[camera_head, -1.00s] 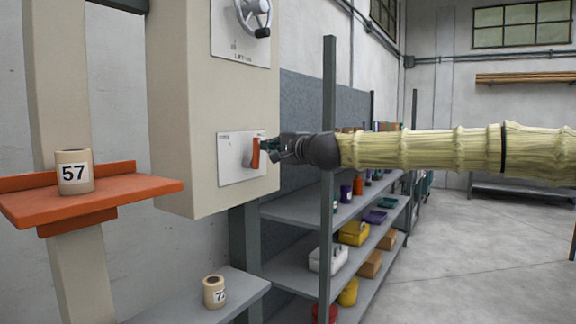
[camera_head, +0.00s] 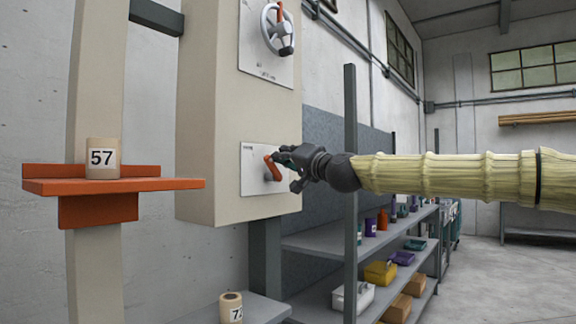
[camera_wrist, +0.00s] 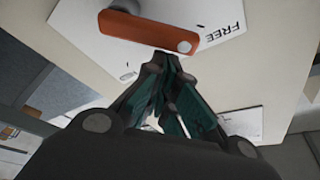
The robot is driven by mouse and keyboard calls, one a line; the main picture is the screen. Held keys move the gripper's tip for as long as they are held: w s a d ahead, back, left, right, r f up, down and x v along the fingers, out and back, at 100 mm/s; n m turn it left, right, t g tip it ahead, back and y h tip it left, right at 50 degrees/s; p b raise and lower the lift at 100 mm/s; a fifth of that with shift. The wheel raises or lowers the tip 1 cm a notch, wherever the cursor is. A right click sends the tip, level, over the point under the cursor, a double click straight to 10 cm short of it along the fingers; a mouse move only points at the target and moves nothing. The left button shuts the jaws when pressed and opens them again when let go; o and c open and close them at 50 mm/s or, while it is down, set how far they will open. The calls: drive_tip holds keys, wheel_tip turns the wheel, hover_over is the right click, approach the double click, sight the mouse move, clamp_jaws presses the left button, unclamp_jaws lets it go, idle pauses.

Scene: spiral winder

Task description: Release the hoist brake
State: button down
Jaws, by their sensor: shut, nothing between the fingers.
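The brake lever is an orange handle (camera_head: 273,168) on a white plate (camera_head: 256,183) on the front of a beige cabinet. In the head view it is tilted, its upper end to the left. In the wrist view the orange lever (camera_wrist: 150,31) crosses the plate, its rounded tip near the printed word FREE (camera_wrist: 225,33). My gripper (camera_head: 284,156) is shut and empty beside the lever in the head view. In the wrist view its fingertips (camera_wrist: 165,62) meet just below the lever; whether they touch it is unclear.
A handwheel (camera_head: 278,30) sits on an upper plate of the beige cabinet (camera_head: 235,110). An orange shelf (camera_head: 150,184) at left holds a roll marked 57 (camera_head: 102,158). A grey post (camera_head: 350,215) and shelving with bins stand behind my arm. Open floor lies at right.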

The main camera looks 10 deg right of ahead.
drive_tip(key=shift+s+a+f+b, duration=0.1)
drive_tip(key=shift+s+a+b, duration=0.15)
drive_tip(key=shift+s+b, duration=0.05)
idle(0.5)
drive_tip(key=s+d+p, duration=0.1)
drive_tip(key=s+d, duration=0.5)
drive_tip(key=d, duration=0.1)
drive_tip(key=shift+d+r+p, duration=0.25)
drive_tip(key=shift+r+p, duration=0.05)
idle(0.5)
idle(0.5)
